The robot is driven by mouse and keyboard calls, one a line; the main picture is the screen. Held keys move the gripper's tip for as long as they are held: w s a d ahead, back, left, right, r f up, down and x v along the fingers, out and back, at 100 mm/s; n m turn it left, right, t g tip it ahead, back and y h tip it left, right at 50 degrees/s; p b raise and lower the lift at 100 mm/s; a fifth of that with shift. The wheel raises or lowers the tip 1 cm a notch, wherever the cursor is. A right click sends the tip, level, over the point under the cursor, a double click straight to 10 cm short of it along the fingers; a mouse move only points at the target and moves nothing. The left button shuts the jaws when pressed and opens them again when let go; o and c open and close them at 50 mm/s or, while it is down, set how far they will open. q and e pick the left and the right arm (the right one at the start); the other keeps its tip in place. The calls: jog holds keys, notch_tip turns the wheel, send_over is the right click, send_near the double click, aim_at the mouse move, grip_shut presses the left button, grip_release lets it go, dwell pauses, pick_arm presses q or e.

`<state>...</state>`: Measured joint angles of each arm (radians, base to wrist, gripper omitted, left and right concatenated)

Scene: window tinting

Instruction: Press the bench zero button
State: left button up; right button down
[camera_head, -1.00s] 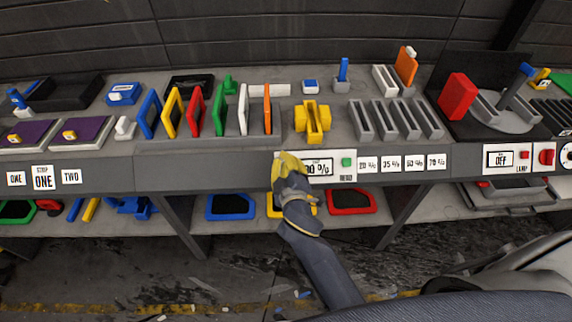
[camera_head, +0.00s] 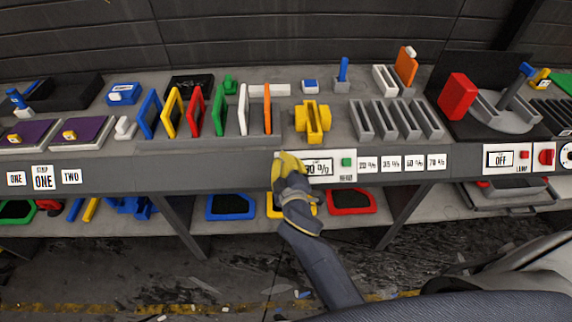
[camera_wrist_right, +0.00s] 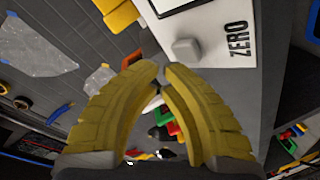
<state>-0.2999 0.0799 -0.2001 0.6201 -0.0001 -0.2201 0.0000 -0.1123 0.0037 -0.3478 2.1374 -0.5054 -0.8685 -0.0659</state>
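The bench zero button is a small grey square button (camera_wrist_right: 187,50) beside the black word ZERO on a white panel in the right wrist view. In the head view my right gripper hides it. That gripper (camera_head: 287,162) has yellow fingers and is at the left end of the white display panel (camera_head: 330,178) on the bench front. In the right wrist view its fingertips (camera_wrist_right: 159,68) are together with nothing between them, just short of the button. I cannot tell if they touch it. My left gripper is not in view.
A green button (camera_head: 347,162) sits right of the display. Above it on the bench are a yellow holder (camera_head: 313,121), a rack of coloured frames (camera_head: 194,110) and grey slots (camera_head: 399,120). A lower shelf holds a blue frame (camera_head: 230,206) and a red frame (camera_head: 351,201).

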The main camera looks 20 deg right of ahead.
jog(key=shift+w+d+f, duration=0.15)
jog(key=shift+w+f, duration=0.4)
dwell(1.1)
jog(key=shift+s+r, duration=0.1)
dwell(0.3)
jog(key=shift+s+r, duration=0.55)
jog(key=shift+s+a+r, duration=0.3)
jog(key=shift+s+r, duration=0.55)
jog(key=shift+r, duration=0.05)
jog(key=shift+s+a+r, duration=0.25)
jog(key=shift+s+r, duration=0.6)
